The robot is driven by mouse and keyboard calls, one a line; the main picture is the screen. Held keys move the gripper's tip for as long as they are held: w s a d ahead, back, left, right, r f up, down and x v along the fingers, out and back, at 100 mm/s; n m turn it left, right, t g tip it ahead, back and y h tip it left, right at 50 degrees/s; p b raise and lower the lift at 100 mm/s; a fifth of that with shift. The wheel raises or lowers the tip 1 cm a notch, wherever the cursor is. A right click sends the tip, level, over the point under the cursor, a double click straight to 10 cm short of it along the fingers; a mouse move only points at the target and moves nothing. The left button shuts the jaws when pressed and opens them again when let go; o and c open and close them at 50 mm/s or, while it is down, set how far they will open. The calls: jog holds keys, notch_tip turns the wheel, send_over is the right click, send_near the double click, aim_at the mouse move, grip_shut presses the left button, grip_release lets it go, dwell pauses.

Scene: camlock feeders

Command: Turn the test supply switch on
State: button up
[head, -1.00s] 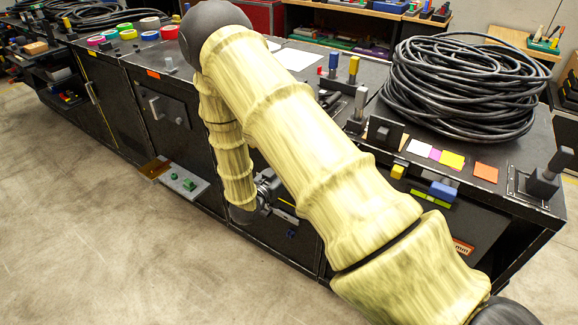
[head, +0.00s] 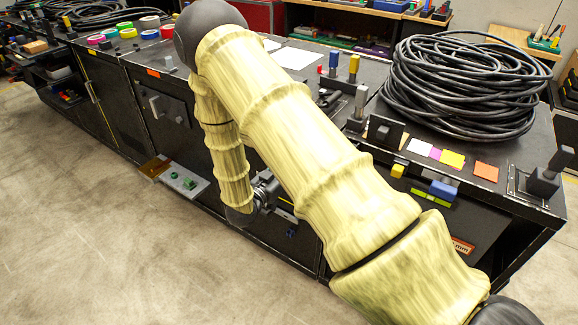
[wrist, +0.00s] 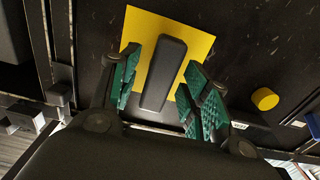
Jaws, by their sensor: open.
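In the wrist view a dark bar-shaped handle (wrist: 164,73) stands on a yellow plate (wrist: 200,45) on a black panel. It looks like the switch, but no readable label confirms this. My gripper (wrist: 158,88) is open, with one green-padded finger on each side of the handle. Gaps show between the pads and the handle, so they look apart. In the head view my gripper (head: 268,192) is at the front of the black cabinet, and my arm hides most of that area, including the handle and plate.
A round yellow knob (wrist: 265,99) sits right of the plate in the wrist view. In the head view a grey ledge with green parts (head: 184,182) juts from the cabinet front at left. A black cable coil (head: 460,85) lies on top. The floor in front is clear.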

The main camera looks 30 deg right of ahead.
jog(key=v, duration=1)
jog(key=shift+s+a, duration=0.15)
jog(key=shift+a, duration=0.1)
